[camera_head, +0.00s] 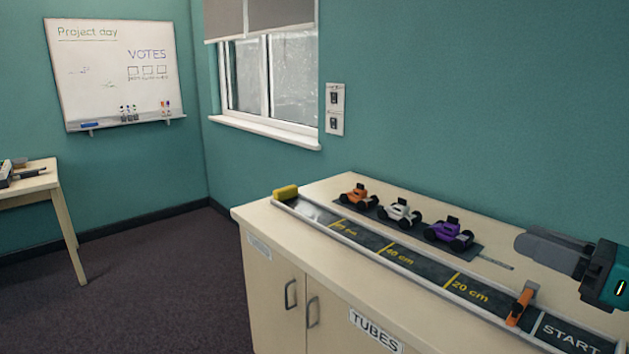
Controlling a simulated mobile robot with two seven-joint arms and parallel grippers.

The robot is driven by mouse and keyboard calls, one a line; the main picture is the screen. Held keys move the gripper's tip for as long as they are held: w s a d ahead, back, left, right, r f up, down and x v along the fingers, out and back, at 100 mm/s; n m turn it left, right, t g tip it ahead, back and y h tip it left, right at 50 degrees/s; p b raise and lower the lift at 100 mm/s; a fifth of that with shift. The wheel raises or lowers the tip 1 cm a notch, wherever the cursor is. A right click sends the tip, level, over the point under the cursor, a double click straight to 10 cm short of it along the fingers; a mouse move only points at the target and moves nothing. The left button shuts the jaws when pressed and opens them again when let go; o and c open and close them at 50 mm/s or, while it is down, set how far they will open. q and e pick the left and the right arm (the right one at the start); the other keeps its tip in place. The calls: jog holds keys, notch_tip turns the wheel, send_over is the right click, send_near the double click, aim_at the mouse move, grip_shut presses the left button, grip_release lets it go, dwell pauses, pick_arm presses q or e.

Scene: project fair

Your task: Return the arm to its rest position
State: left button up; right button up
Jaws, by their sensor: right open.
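My right gripper (524,243) comes in from the right edge, with its grey fingers pointing left. It is open, and I see nothing between the fingers. In the picture it lies over the right part of the cabinet top (345,187), behind the track's START end. My left gripper is not in view.
A track (415,262) with distance marks runs along the cabinet's front, with an orange gate (521,303) near START and a yellow block (285,192) at its far end. Orange (359,196), white (400,211) and purple (449,233) cars stand on a dark strip behind it.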

jog(key=s+d+f+m+h, duration=0.25)
jog(key=f+m+h, duration=0.55)
jog(key=m, duration=0.6)
jog(key=s+d+f+m+h, duration=0.25)
jog(key=f+m+h, duration=0.55)
jog(key=m, duration=0.5)
jog(key=s+a+f+m+g+y, duration=0.5)
jog(key=s+a+f+m+g, duration=0.7)
jog(key=s+a+f, duration=0.4)
jog(key=w+a+f+t+y, duration=0.2)
jog(key=w+a+f+t, duration=0.1)
jog(key=w+f+t, duration=0.4)
jog(key=shift+w+a+f+t, duration=0.2)
jog(key=shift+w+a+t, duration=0.05)
jog(key=shift+w+t, duration=0.35)
